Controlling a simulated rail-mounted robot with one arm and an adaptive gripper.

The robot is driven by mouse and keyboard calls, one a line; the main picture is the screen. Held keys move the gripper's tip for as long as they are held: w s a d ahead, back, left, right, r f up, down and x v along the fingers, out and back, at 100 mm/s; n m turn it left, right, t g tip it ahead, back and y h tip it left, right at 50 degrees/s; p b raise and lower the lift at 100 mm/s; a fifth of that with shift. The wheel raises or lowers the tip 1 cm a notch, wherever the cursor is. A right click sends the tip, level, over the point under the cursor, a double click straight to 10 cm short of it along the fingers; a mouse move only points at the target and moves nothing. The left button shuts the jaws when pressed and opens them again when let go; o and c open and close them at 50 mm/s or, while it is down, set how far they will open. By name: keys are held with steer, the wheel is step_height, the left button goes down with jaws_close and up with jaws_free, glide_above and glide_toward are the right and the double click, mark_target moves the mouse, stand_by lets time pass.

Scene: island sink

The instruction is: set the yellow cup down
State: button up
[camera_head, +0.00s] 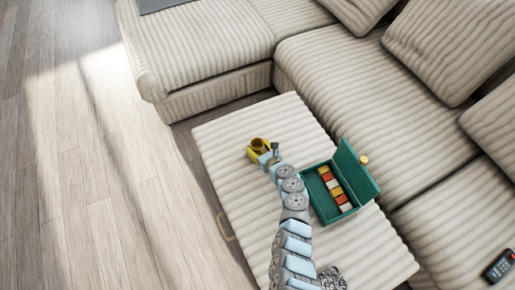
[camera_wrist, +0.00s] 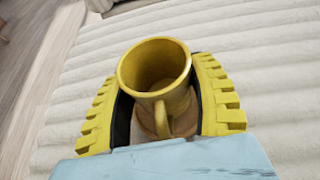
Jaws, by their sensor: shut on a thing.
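The yellow cup (camera_wrist: 157,66) is upright between the fingers of my gripper (camera_wrist: 160,100) in the wrist view, its handle pointing towards the palm. The yellow toothed fingers are closed around its sides. A brown round surface shows under and behind the handle; I cannot tell what it is. In the head view my gripper (camera_head: 260,150) and the cup (camera_head: 258,144) are over the far left part of the ribbed cream ottoman (camera_head: 225,133). I cannot tell whether the cup touches the ottoman.
An open green box (camera_head: 318,203) with coloured blocks sits on the ottoman, right of my arm. A cream sectional sofa (camera_head: 340,80) borders the ottoman at the back and right. A remote (camera_head: 499,266) lies at far right.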

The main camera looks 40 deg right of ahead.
steer(key=shift+f, duration=0.15)
steer(key=o, duration=1.2)
steer(key=shift+o, duration=0.2)
steer(key=shift+r, duration=0.35)
steer(key=shift+s+r+p, duration=0.15)
steer(key=shift+s+p, duration=0.2)
steer(key=shift+p, duration=0.05)
steer(key=p+v, duration=0.4)
steer(key=v, duration=0.6)
steer(key=shift+s+a+p, duration=0.1)
steer(key=shift+s+p, duration=0.25)
steer(key=shift+s+a, duration=0.15)
steer(key=shift+s, duration=0.05)
